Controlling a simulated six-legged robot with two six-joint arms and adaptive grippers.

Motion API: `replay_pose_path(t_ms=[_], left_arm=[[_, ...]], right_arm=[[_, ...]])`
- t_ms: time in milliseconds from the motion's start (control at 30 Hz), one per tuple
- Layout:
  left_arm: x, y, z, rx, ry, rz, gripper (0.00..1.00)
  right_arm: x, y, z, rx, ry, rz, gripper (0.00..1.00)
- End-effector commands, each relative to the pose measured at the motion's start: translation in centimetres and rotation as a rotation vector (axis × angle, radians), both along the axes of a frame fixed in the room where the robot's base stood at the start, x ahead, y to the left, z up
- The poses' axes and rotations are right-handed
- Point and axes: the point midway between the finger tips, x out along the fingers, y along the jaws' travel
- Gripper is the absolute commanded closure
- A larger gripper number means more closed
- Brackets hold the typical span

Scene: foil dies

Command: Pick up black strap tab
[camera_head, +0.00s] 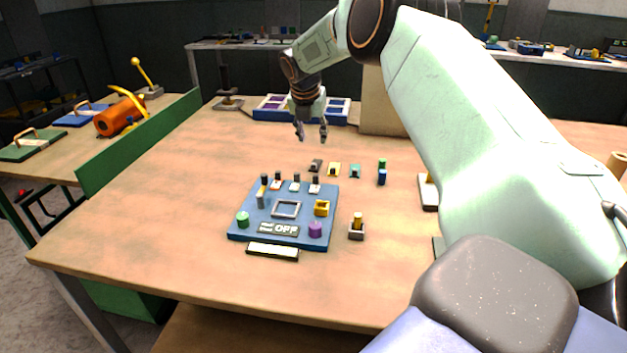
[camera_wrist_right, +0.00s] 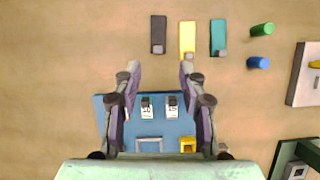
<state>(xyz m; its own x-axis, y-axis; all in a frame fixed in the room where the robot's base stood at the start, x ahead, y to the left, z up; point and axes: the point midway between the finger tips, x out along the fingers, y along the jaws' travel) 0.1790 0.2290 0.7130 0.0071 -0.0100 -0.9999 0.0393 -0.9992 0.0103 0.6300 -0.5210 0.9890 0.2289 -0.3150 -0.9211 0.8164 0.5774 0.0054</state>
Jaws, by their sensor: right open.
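The black strap tab (camera_head: 316,165) lies on the table behind the blue board, at the left end of a row of three tabs. In the right wrist view the black strap tab (camera_wrist_right: 158,34) is a dark upright strip, beyond my fingertips and apart from them. My right gripper (camera_head: 311,138) hangs above the table, pointing down, open and empty. Its two fingers also show in the right wrist view (camera_wrist_right: 160,68), spread apart over the far edge of the board. My left gripper is not in view.
A yellow tab (camera_head: 334,169) and a teal tab (camera_head: 355,171) lie to the right of the black one. Green and blue cylinders (camera_head: 382,177) stand further right. The blue board (camera_head: 250,222) carries several small parts. A blue tray (camera_head: 262,114) sits behind.

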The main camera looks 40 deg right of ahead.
Motion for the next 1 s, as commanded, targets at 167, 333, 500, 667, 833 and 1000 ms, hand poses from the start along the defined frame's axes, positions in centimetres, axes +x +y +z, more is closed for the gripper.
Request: replay_pose_path(t_ms=[167,333,500,667,833,1000], left_arm=[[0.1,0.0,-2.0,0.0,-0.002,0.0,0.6],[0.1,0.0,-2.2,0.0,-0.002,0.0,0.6],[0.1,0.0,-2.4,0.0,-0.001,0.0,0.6],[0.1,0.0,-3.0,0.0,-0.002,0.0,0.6],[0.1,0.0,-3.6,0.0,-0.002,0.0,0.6],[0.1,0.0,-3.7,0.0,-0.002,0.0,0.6]], right_arm=[[-0.1,-0.1,-2.0,0.0,0.0,0.0,0.58],[0.1,-0.4,-2.8,-0.001,0.001,0.0,0.58],[0.6,-1.0,-4.5,-0.001,0.0,0.0,0.58],[1.1,-1.6,-6.6,-0.002,0.002,-0.001,0.58],[1.8,-2.2,-8.6,-0.002,0.001,-0.001,0.58],[2.0,-2.4,-9.2,0.0,-0.001,0.0,0.58]])
